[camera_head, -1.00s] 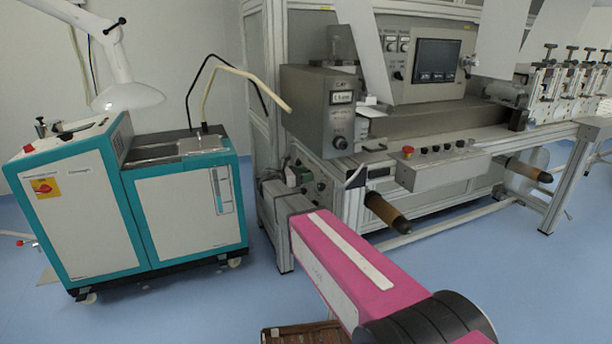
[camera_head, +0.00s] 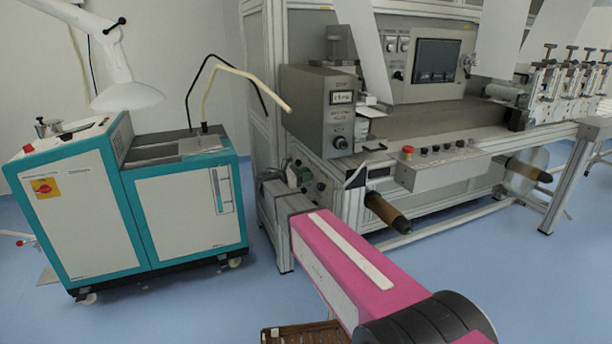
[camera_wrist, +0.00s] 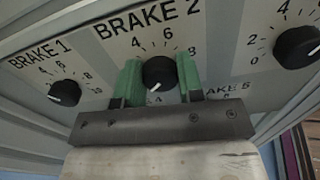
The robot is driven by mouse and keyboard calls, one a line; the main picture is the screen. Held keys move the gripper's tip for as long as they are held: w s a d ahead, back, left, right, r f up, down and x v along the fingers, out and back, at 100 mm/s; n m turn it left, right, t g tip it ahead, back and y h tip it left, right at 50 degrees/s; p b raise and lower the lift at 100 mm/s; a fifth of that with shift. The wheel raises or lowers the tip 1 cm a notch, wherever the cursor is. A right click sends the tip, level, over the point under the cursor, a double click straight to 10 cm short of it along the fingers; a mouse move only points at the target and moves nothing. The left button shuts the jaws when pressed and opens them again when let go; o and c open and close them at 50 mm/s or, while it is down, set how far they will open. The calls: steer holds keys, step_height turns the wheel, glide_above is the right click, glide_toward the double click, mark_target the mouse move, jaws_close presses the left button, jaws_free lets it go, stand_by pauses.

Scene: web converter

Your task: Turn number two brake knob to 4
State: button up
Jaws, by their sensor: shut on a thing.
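The brake 2 knob (camera_wrist: 159,73) is a round black knob under the "BRAKE 2" label in the wrist view, with scale marks and numbers around it. My gripper (camera_wrist: 159,79) has its two green fingers on either side of this knob, shut on it. A white pointer mark shows low on the knob, near its lower left. The grey gripper body hides part of the scale below. In the head view my pink and black arm reaches to the machine's lower left panel, and the knob cannot be made out there.
The brake 1 knob (camera_wrist: 65,92) is close on the left, and another black knob (camera_wrist: 298,47) is on the right. In the head view a teal and white cabinet (camera_head: 185,205) stands left of the machine. A brown roller (camera_head: 387,212) sticks out right of my arm.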

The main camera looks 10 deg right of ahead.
steer(key=shift+s+f+m, duration=0.1)
steer(key=shift+f+m, duration=0.05)
steer(key=shift+m, duration=4.9)
steer(key=shift+s+f+m, duration=0.1)
steer(key=shift+m, duration=4.95)
steer(key=o, duration=0.9)
steer(key=v, duration=1)
steer(key=shift+s+a, duration=0.1)
steer(key=shift+a, duration=0.25)
steer(key=shift+a, duration=0.1)
